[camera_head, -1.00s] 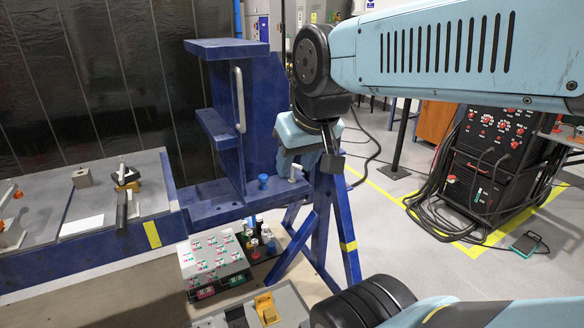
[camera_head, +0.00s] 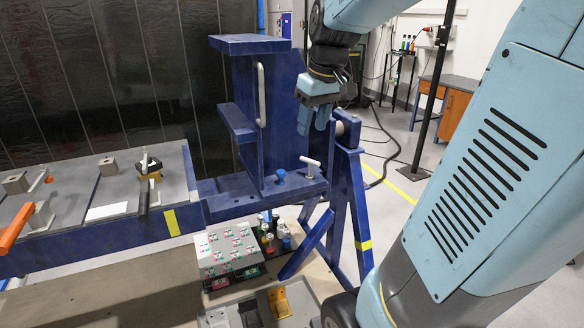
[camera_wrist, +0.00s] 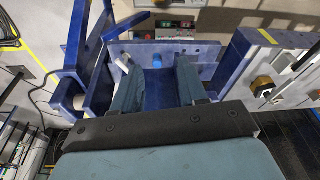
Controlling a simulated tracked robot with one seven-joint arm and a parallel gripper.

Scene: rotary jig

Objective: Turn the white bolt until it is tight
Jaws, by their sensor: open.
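The white bolt (camera_head: 309,165) has a T-shaped head and stands upright on the right end of the blue jig's ledge (camera_head: 240,205). In the wrist view the white bolt (camera_wrist: 124,62) shows just left of my left finger. My gripper (camera_head: 314,126) is open and empty, pointing down above the bolt and apart from it. Its two fingers (camera_wrist: 161,70) also show in the wrist view, with a blue bolt (camera_wrist: 157,61) and blue jig surface visible between them. That blue bolt (camera_head: 281,176) stands left of the white bolt.
The blue upright with a grey handle (camera_head: 261,95) rises left of my gripper. A blue A-frame support (camera_head: 348,190) stands close on the right. Below are a label-covered panel (camera_head: 228,248) and several coloured knobs. A grey workbench (camera_head: 110,190) lies at left.

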